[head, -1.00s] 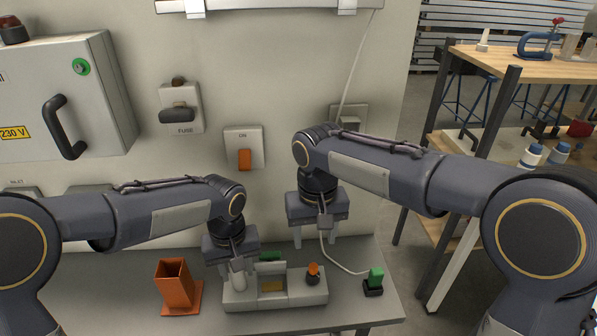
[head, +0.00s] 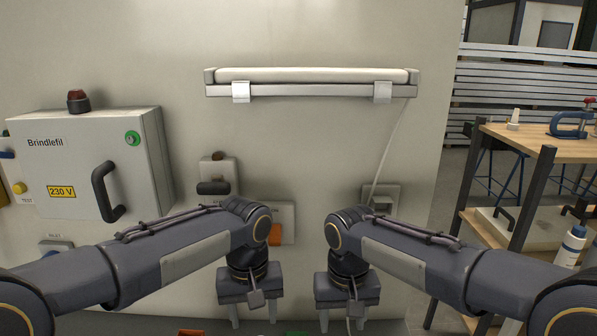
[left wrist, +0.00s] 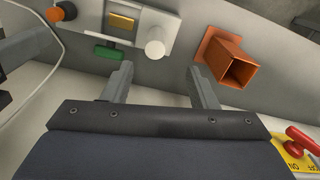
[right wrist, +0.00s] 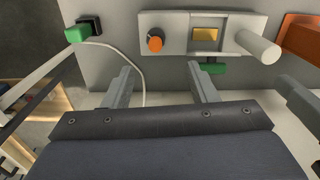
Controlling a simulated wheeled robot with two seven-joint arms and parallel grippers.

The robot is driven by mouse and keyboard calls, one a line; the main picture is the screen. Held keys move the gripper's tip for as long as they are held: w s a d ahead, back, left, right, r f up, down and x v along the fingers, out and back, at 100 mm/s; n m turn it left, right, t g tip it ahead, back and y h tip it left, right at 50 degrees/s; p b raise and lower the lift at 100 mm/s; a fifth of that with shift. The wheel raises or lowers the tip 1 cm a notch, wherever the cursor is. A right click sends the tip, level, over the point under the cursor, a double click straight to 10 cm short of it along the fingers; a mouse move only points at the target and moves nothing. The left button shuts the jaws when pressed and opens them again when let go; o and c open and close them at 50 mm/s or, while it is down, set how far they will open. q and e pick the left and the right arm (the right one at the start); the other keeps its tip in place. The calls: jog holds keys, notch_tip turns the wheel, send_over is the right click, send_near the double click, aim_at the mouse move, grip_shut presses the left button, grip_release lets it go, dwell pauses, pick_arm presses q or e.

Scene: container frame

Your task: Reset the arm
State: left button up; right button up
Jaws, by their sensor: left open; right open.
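My left gripper (head: 250,312) hangs in front of the wall in the head view, fingers pointing down. It is open and empty, and its two fingers stand apart in the left wrist view (left wrist: 160,85). My right gripper (head: 340,316) hangs beside it to the right, also pointing down. It is open and empty, and its fingers stand apart in the right wrist view (right wrist: 160,88). A gap separates the two grippers. Both arms are bent in a near mirrored pose. The fingertips are at the lower part of the head view, above the bench.
Below are a grey fixture (right wrist: 180,35) with an orange knob (right wrist: 155,42) and white cylinder (right wrist: 258,48), a green plug (right wrist: 76,34) on a cable, and an orange square holder (left wrist: 232,60). The wall carries an electrical cabinet (head: 85,165) and a lamp (head: 310,77).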

pick_arm(q)
jog(key=shift+r, duration=0.5)
jog(key=shift+a+r, duration=0.2)
jog(key=s+a+r+t+h, duration=0.1)
jog(key=s+a+t+h, duration=0.1)
jog(key=s+a, duration=0.7)
pick_arm(e)
jog(key=s+d+r+m+t+y, duration=0.1)
jog(key=s+d+r+t+y, duration=0.15)
jog(key=s+d, duration=0.65)
pick_arm(q)
jog(key=s+a+f+t+h, duration=0.1)
jog(key=s+f, duration=0.4)
jog(key=s, duration=0.7)
jog(key=a+t, duration=0.1)
jog(key=t, duration=0.1)
jog(key=shift+s+a+f+m+t+h, duration=0.2)
jog(key=shift+a+m+t+h, duration=0.1)
jog(key=shift+a+h, duration=0.1)
pick_arm(e)
jog(key=s+d+f+t, duration=0.1)
jog(key=s+f, duration=0.1)
jog(key=s, duration=0.4)
jog(key=s+d+f+m+t+y, duration=0.1)
jog(key=s+d+f+t, duration=0.1)
jog(key=s, duration=0.4)
jog(key=shift+s, duration=0.15)
